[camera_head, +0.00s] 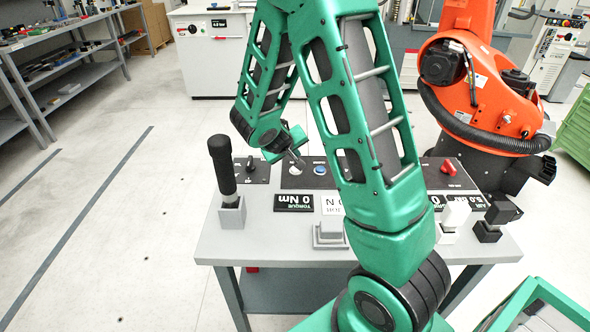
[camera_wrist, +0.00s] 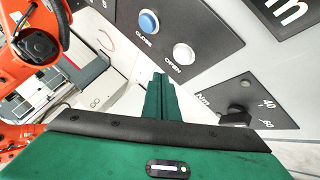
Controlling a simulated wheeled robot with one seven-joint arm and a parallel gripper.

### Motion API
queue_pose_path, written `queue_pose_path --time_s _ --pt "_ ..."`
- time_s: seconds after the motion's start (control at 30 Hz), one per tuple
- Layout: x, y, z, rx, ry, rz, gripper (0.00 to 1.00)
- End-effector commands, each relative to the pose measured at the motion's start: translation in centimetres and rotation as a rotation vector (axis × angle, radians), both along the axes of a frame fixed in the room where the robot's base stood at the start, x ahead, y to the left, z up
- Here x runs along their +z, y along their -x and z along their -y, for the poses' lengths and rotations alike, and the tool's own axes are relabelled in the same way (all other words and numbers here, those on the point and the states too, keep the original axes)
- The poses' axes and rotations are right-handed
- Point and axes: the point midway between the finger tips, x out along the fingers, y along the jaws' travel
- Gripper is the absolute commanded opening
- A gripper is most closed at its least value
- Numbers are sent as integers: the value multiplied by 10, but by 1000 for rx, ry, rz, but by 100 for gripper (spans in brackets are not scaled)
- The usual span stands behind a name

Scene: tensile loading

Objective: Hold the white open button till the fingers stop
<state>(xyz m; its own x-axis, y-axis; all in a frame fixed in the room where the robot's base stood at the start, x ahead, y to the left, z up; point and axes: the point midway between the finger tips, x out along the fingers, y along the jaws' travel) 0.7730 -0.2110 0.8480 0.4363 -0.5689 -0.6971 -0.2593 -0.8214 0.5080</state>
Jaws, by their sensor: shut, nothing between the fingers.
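The white open button (camera_wrist: 184,54) is a round cap on a dark panel in the wrist view, with the word OPEN beside it. It also shows in the head view (camera_head: 295,170), close to my fingertips. A blue close button (camera_wrist: 148,22) sits next to it; it is also in the head view (camera_head: 320,169). My gripper (camera_wrist: 161,76) is shut and empty, its green fingers together. In the wrist view the fingertips appear just below and left of the white button, apart from it in the picture. The height gap to the panel is hard to judge.
A dial (camera_wrist: 236,116) with a number scale is on a neighbouring panel. On the grey table (camera_head: 270,247) stand a black-handled tool (camera_head: 222,165) in a holder and a torque display (camera_head: 294,202). An orange robot arm (camera_head: 480,100) stands behind at the right.

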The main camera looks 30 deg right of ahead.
Motion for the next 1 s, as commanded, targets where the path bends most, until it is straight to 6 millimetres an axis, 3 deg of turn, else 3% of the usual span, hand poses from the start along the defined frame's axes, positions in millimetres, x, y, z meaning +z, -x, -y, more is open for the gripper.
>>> queue_pose_path --time_s 0.3,0.83,1.0 --pt "21 0 0 0 0 1 0" --pt "21 0 0 -1 0 1 0" --pt "30 15 9 -40 -29 -11 0"
